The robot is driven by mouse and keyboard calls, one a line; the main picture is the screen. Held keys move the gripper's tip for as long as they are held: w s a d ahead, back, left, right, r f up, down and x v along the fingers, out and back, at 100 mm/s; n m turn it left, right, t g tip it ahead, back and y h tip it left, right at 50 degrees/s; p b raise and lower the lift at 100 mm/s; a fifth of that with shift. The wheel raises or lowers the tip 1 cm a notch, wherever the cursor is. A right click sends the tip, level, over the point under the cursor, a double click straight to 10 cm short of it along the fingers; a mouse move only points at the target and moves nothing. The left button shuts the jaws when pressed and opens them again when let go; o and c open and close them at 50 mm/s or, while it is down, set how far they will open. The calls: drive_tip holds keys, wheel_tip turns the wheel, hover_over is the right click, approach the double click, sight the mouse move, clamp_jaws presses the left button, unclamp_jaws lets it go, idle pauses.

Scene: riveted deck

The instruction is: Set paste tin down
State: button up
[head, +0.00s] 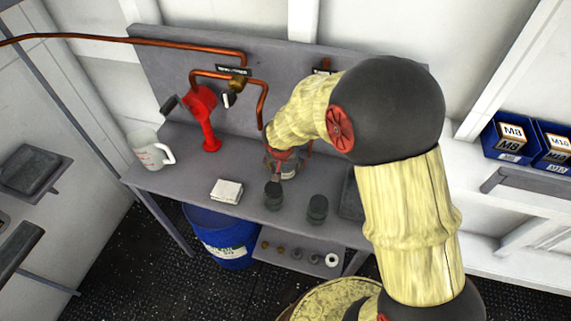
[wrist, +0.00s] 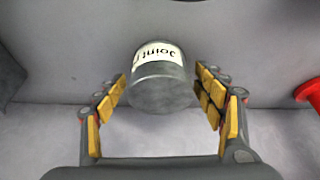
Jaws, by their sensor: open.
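The paste tin (wrist: 160,85) is a grey metal cylinder with a white label reading "Joint", upside down in the wrist view. It sits between the yellow-padded fingers of my gripper (wrist: 161,82), with a visible gap on each side. My gripper (head: 284,164) is open, low over the bench (head: 180,180), near its back panel. In the head view my arm and gripper largely hide the tin. Whether the tin's base touches the bench cannot be made out.
Two dark cylinders (head: 273,195) (head: 317,208) stand in front of my gripper. A white block (head: 226,191), a red hand pump (head: 206,120) and a clear jug (head: 150,150) are to the left. A copper pipe (head: 262,100) comes down close to my gripper. A blue drum (head: 222,240) stands below.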

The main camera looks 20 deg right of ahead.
drive_tip(key=s+r+n+p, duration=0.1)
drive_tip(key=s+r+p, duration=0.1)
drive_tip(key=s+r, duration=0.65)
drive_tip(key=s+r+n+p, duration=0.1)
drive_tip(key=s+r, duration=0.3)
drive_tip(key=r, duration=1)
drive_tip(key=s+r+n+y, duration=0.1)
drive_tip(key=s+r, duration=0.2)
drive_tip(key=s, duration=0.4)
drive_tip(key=s+r+n+t+y, duration=0.1)
drive_tip(key=s+r, duration=0.3)
drive_tip(key=s, duration=0.4)
drive_tip(key=shift+n+t, duration=0.3)
drive_tip(key=shift+n, duration=0.4)
